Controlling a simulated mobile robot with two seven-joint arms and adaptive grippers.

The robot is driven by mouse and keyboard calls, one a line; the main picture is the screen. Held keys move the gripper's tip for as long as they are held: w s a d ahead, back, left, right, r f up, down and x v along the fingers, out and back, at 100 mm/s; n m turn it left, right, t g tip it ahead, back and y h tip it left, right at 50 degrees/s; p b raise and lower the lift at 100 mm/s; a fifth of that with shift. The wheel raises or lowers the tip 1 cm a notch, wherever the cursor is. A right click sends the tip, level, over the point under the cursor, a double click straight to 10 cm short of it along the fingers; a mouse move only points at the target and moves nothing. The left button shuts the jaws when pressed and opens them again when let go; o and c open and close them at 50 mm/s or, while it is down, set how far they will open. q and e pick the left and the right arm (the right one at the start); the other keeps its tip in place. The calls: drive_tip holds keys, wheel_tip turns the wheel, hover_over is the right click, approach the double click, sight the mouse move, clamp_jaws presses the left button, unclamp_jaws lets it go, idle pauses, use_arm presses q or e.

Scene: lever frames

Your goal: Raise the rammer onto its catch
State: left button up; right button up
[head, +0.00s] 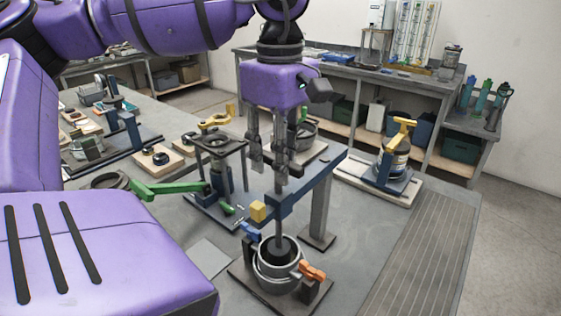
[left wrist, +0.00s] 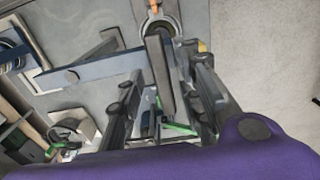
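The rammer (head: 279,225) is an upright grey rod standing through the blue guide arm (head: 312,183) of a bench stand. Its lower end goes down into a round metal mould (head: 279,265). A yellow block (head: 258,211) sits at the guide's end; I cannot tell whether it is the catch. My left gripper (head: 273,172) points down just above the guide, fingers apart, with the rod's upper part between or close behind them. In the left wrist view a grey bar (left wrist: 160,75), seemingly the rod, lies between the spread fingers (left wrist: 163,85), with a gap at the left finger. My right gripper is out of view.
An orange clamp handle (head: 312,272) and a blue one (head: 250,231) flank the mould. A dark press frame with a green lever (head: 165,188) stands left of the guide. A blue stand with a yellow-topped device (head: 397,160) is at right. The ribbed mat (head: 420,255) is clear.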

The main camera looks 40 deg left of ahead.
use_arm(q)
drive_tip(key=shift+s+f, duration=0.1)
drive_tip(key=shift+f, duration=0.4)
drive_tip(key=shift+s+f, duration=0.15)
drive_tip(key=shift+f, duration=0.1)
drive_tip(key=shift+c, duration=0.9)
clamp_jaws()
drive_tip(key=shift+r, duration=0.3)
wheel_tip(320, 180, up, 8)
drive_tip(key=shift+r+p, duration=0.2)
drive_tip(key=shift+p, duration=0.55)
drive_tip(key=shift+w+r, duration=0.15)
drive_tip(key=shift+w, duration=0.05)
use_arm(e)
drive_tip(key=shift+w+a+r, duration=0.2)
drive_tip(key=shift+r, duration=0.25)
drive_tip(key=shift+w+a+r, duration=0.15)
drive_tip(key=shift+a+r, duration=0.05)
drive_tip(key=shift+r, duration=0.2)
